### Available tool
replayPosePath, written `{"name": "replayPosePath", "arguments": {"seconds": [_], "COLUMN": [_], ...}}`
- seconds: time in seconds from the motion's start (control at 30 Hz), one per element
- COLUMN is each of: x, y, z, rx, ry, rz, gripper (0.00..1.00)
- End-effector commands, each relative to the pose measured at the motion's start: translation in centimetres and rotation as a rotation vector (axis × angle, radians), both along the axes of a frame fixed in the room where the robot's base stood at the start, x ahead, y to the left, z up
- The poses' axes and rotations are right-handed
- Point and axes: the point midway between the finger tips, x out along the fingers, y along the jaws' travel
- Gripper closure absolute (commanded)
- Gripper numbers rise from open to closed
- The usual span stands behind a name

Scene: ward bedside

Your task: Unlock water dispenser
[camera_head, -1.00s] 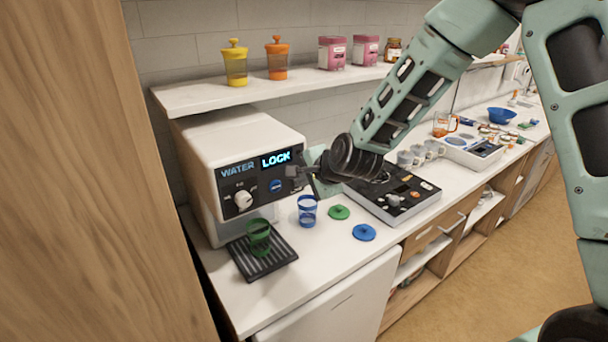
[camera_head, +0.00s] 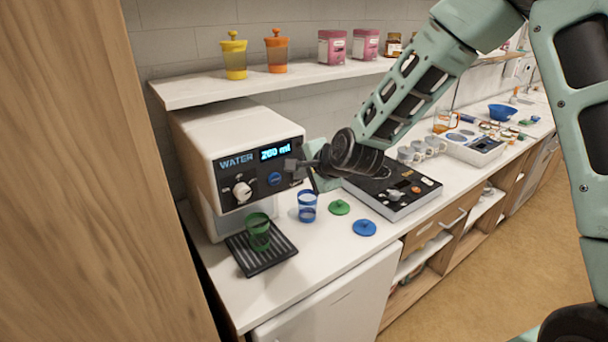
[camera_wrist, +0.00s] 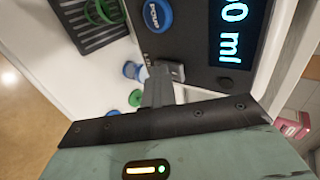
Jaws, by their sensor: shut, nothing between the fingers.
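The white water dispenser (camera_head: 225,150) stands on the counter at the left, under the shelf. Its display (camera_head: 275,152) reads "260 ml" or similar, partly legible. On its dark front panel are a white knob (camera_head: 242,191) and a blue round button (camera_head: 274,179), which also shows in the wrist view (camera_wrist: 158,15). A green cup (camera_head: 258,232) stands on the black drip tray (camera_head: 276,256) below. My gripper (camera_head: 292,165) is shut and empty, its tips close to the panel's right side below the display. In the wrist view its fingertips (camera_wrist: 170,72) are near the panel's lower edge; contact cannot be told.
A blue cup (camera_head: 307,208), a green lid (camera_head: 339,207) and a blue lid (camera_head: 364,228) are on the counter right of the drip tray. A black-topped appliance (camera_head: 395,190) stands behind my gripper. The shelf (camera_head: 200,92) above holds jars.

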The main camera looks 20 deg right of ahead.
Motion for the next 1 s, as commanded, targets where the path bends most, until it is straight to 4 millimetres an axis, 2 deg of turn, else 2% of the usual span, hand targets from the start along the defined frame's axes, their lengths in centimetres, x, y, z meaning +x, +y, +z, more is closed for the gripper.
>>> {"name": "replayPosePath", "arguments": {"seconds": [0.37, 0.77, 1.0], "x": [0.3, 0.3, -1.5], "y": [0.0, 0.1, -0.6], "z": [1.9, 2.1, 3.2], "rx": [0.001, 0.002, -0.001], "ry": [-0.012, -0.014, -0.013], "rz": [-0.001, 0.0, -0.001], "gripper": [1.0, 1.0, 1.0]}}
